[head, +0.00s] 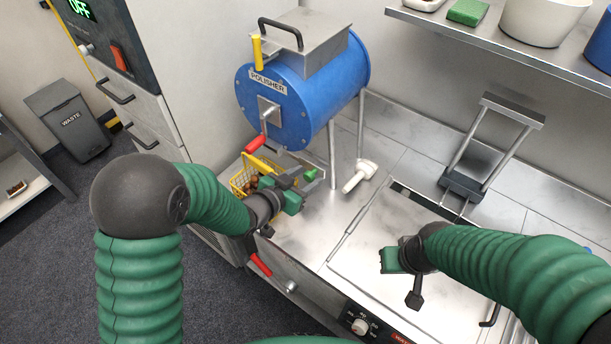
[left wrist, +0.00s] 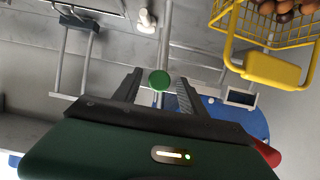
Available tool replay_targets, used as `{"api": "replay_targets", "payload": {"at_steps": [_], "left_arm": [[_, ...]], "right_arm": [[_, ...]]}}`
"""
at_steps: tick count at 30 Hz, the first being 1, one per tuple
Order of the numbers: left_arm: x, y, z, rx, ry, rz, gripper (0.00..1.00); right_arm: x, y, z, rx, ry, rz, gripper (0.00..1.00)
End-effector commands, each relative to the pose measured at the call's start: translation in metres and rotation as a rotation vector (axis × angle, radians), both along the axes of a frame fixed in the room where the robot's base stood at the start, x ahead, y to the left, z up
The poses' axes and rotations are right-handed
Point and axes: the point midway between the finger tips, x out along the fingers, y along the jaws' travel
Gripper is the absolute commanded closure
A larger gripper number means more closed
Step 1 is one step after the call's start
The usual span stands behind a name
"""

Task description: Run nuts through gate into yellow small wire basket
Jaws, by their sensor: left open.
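The blue polisher drum (head: 285,105) stands on legs over the steel bench, with a red-handled crank (head: 256,143) on its front. The small yellow wire basket (head: 240,181) sits below it, partly hidden by my left arm. Brown nuts lie in the basket, and its yellow handle (left wrist: 268,68) shows in the left wrist view. My left gripper (head: 305,186) is open beside the basket, under the drum. A round green knob (left wrist: 160,80) shows between its fingers in the left wrist view; contact is unclear. My right gripper (head: 402,276) is over the bench at right; its jaws are unclear.
A white-handled tool (head: 359,176) lies on the bench right of the drum legs. A metal lever frame (head: 487,145) stands farther right. A shelf (head: 480,45) with bowls overhangs the back. A waste bin (head: 70,120) stands on the floor at left.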

Motion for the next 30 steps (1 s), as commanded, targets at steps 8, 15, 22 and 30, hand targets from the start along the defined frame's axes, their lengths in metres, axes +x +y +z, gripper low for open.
{"api": "replay_targets", "payload": {"at_steps": [8,15,22,30], "left_arm": [[0.0007,-0.0002,-0.0004,0.000,0.001,-0.001,0.60],[0.0007,-0.0001,-0.0004,0.000,0.001,-0.001,0.91],[0.0004,-0.0002,-0.0002,0.000,0.001,-0.001,1.00],[0.0003,-0.0002,-0.0001,0.000,0.000,-0.001,1.00]], "right_arm": [[-0.0001,0.0000,0.0001,0.000,0.000,0.000,1.00],[-0.0001,0.0000,0.0000,0.000,0.000,0.000,1.00],[-0.0001,0.0000,0.0000,0.000,0.000,0.000,1.00],[-0.0001,0.0000,0.0001,0.000,0.000,0.000,1.00]]}}
